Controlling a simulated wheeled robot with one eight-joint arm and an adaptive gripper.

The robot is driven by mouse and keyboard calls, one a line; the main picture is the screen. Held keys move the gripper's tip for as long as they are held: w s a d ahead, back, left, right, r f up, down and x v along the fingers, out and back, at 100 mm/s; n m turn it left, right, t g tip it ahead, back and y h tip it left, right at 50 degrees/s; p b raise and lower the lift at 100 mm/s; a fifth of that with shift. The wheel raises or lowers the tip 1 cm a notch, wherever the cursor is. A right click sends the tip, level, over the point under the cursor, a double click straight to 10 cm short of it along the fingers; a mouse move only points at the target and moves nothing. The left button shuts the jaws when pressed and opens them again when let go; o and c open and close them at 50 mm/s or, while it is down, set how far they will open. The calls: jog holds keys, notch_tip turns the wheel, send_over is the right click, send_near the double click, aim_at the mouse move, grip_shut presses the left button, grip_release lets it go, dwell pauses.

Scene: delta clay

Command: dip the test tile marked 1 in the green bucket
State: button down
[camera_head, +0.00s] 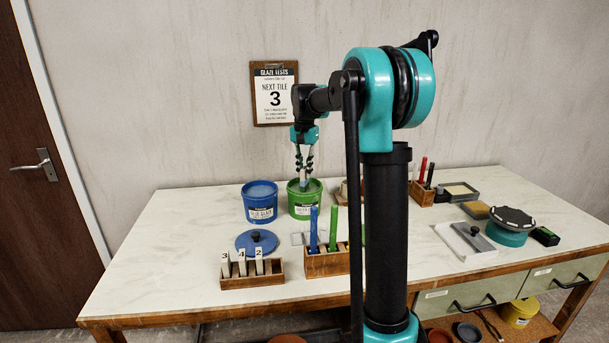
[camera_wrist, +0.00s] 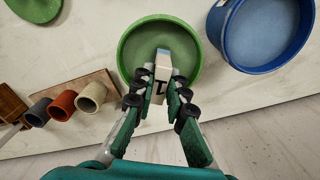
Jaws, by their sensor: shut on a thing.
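My gripper (camera_head: 303,165) points straight down over the green bucket (camera_head: 306,208). It is shut on a pale test tile (camera_head: 304,176). In the wrist view my gripper (camera_wrist: 158,88) pinches the tile (camera_wrist: 162,70) between its fingertips, and a dark mark like a 1 shows on its face. The tile's far end lies within the mouth of the green bucket (camera_wrist: 123,52), over dull green glaze (camera_wrist: 145,45). I cannot tell whether its lower end touches the glaze.
The blue bucket (camera_head: 260,205) stands just left of the green one. A wooden rack (camera_head: 253,282) holds tiles marked 3, 4 and 2. A blue lid (camera_head: 256,242) lies behind it. Small cups (camera_wrist: 63,106) sit near the green bucket.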

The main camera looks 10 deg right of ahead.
jog(key=shift+r, duration=1.8)
jog(key=shift+r, duration=0.1)
jog(key=shift+r, duration=1.4)
